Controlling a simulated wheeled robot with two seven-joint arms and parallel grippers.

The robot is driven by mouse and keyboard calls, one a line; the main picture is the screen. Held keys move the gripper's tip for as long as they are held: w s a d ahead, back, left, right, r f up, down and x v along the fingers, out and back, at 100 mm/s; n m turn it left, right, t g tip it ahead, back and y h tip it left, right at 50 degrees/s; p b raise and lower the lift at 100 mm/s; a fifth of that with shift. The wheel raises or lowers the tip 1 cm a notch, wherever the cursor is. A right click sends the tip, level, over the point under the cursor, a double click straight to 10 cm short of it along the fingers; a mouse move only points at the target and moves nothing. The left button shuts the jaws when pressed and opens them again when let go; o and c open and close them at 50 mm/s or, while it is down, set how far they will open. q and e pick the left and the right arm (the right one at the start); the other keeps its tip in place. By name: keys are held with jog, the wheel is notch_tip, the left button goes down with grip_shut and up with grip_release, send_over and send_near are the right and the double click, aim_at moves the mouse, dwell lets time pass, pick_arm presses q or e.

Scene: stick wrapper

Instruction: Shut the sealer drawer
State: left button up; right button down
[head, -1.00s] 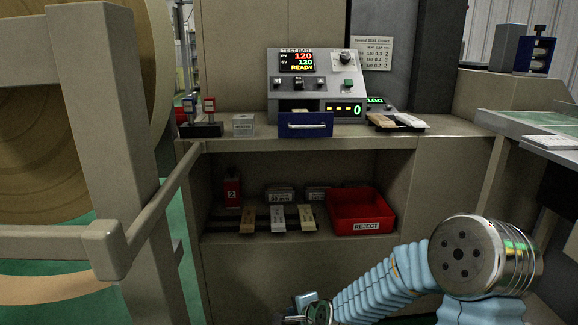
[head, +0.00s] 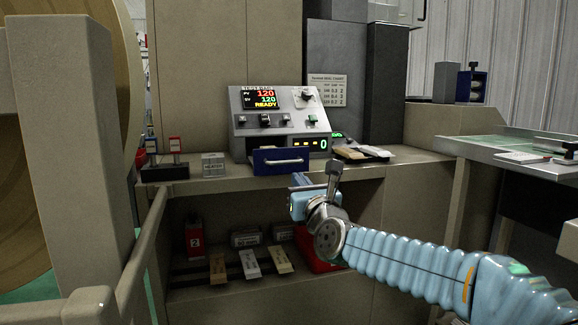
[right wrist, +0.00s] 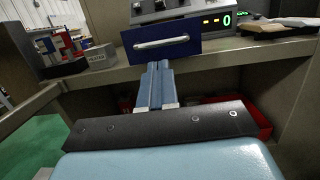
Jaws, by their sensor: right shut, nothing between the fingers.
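The sealer (head: 240,134) stands on the shelf top with a lit display. Its blue drawer (head: 262,168) with a silver handle sticks out at the front, open. The drawer also shows at the top of the right wrist view (right wrist: 183,52). My right gripper (head: 301,179) is just below and in front of the drawer, at its right side. In the right wrist view its two blue fingers (right wrist: 157,65) are together and empty, pointing towards the drawer front under the handle. I cannot tell whether they touch it. My left gripper is not in view.
A stamp stand (head: 165,172) and a grey block (head: 213,165) stand left of the drawer. Wrapped sticks (head: 362,152) lie to the right. The shelf edge is close to my right gripper. A red bin (head: 312,252) and several sticks sit on the lower shelf.

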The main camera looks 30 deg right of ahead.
aim_at(287, 163)
jog(key=p+x, duration=0.2)
jog(key=x, duration=0.4)
jog(key=shift+r, duration=0.1)
jog(key=shift+w+d, duration=0.15)
jog(key=shift+w, duration=0.35)
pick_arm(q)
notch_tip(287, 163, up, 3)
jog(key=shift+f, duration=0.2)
pick_arm(e)
jog(key=shift+w, duration=0.1)
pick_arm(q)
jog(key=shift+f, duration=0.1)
pick_arm(e)
jog(key=shift+w, duration=0.1)
